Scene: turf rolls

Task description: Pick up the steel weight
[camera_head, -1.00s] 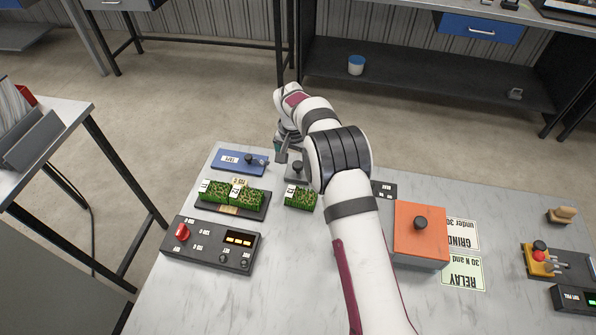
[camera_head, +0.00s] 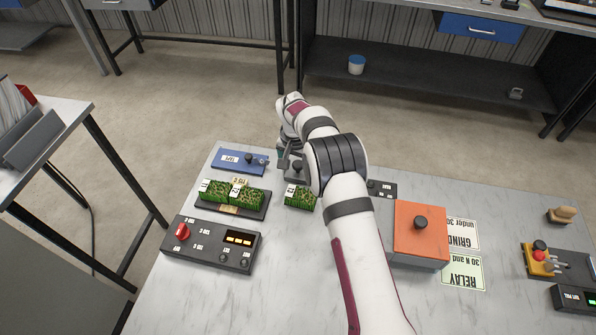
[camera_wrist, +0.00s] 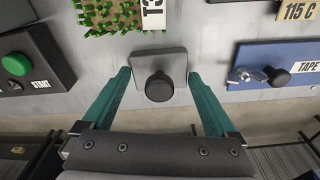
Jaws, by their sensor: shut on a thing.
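The steel weight (camera_wrist: 173,60) is a grey square block with a round black knob on top, seen from above in the wrist view. The teal fingers of my gripper (camera_wrist: 158,77) lie along its left and right sides, and my gripper is shut on it. In the head view my gripper is at the far edge of the marble-topped table, and the weight is partly hidden by my arm there. I cannot tell whether the weight is clear of the table.
A turf piece (camera_head: 299,196) lies just in front, with two more on a dark tray (camera_head: 230,211) to the left. A blue tape plate (camera_head: 232,159) is at the far left corner. A control box (camera_head: 210,247) and an orange block (camera_head: 420,234) stand nearer.

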